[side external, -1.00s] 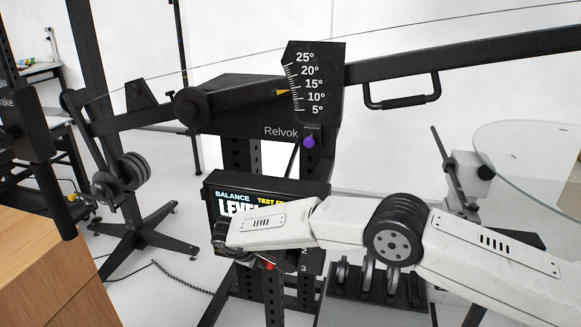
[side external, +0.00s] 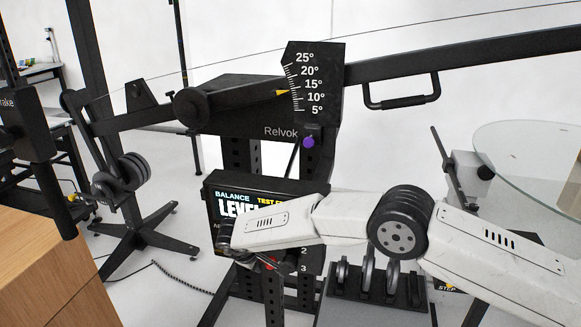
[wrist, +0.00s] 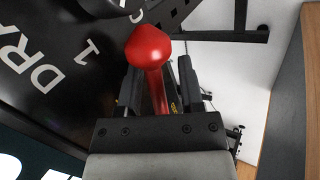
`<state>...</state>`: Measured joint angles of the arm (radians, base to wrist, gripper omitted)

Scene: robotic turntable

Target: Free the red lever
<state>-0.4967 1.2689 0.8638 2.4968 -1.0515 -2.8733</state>
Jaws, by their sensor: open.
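The red lever (wrist: 150,48) has a rounded knob and a shaft that runs down between the two dark fingers of my gripper (wrist: 158,72) in the wrist view. My gripper is open, with one finger on each side of the shaft. A gap shows on the left; on the right I cannot tell whether the finger touches. The lower end of the shaft is hidden by my gripper body. In the side external view only a small red part of the lever (side external: 270,265) shows below my white wrist link, by the numbers 2 and 3.
A black panel (wrist: 60,60) with white lettering and a "1" lies left of the lever in the wrist view. A display (side external: 229,207) reading "BALANCE" stands behind my wrist, partly covered. A black beam (side external: 470,57) with a handle crosses above. A wooden cabinet (side external: 40,240) stands at left.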

